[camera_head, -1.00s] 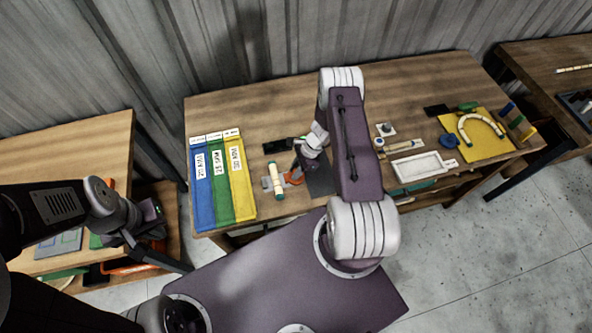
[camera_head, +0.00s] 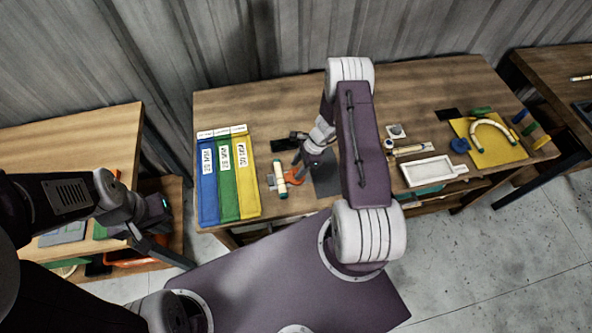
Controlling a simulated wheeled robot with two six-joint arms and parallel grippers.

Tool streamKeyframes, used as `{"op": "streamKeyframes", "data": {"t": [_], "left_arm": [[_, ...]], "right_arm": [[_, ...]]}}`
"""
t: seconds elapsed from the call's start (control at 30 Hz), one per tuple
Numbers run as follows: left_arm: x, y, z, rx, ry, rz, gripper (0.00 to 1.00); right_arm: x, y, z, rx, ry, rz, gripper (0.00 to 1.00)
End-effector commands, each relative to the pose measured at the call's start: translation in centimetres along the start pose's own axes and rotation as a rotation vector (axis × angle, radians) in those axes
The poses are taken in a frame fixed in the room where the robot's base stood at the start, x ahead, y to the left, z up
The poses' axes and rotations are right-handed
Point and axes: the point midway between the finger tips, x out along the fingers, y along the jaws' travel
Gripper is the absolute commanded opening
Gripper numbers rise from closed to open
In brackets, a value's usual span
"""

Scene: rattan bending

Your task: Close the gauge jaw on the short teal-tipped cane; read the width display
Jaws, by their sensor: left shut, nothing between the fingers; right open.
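The short cane (camera_head: 280,180), cream with teal tips, stands out on the near left part of the middle table. It lies across the grey gauge (camera_head: 270,180), whose orange jaw (camera_head: 295,177) is just right of the cane. A black display unit (camera_head: 284,144) lies behind them; its reading is too small to make out. My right gripper (camera_head: 298,163) is open, pointing down close above and behind the orange jaw; contact cannot be told. My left gripper (camera_head: 158,243) is shut and empty, low at the left by the side table, away from the gauge.
Blue, green and yellow labelled strips (camera_head: 240,185) lie left of the gauge. A dark mat (camera_head: 325,178) is partly hidden by my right arm. A white tray (camera_head: 430,171) and a yellow board (camera_head: 490,150) with a bent cane are further right.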

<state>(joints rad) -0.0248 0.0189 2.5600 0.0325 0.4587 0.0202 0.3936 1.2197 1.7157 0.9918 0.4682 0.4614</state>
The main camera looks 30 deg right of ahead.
Motion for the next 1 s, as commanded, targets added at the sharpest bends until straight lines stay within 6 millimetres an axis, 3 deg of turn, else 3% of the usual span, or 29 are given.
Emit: {"op": "streamKeyframes", "data": {"t": [0.2,0.4,0.9,1.0], "left_arm": [[1.3,0.0,0.1,0.000,0.000,0.000,0.00],[1.6,0.0,0.2,0.000,0.000,0.000,0.00],[1.6,0.0,0.2,0.000,0.000,0.000,0.00],[2.6,-0.1,0.3,0.000,0.000,0.000,0.00]], "right_arm": [[-4.5,-0.1,-0.1,0.000,0.000,-0.005,0.44],[-6.8,0.0,-0.1,0.001,-0.001,-0.002,0.44],[-7.0,0.0,0.0,0.001,-0.001,0.000,0.44],[-6.1,-0.3,0.5,-0.028,0.001,-0.001,0.44]]}}
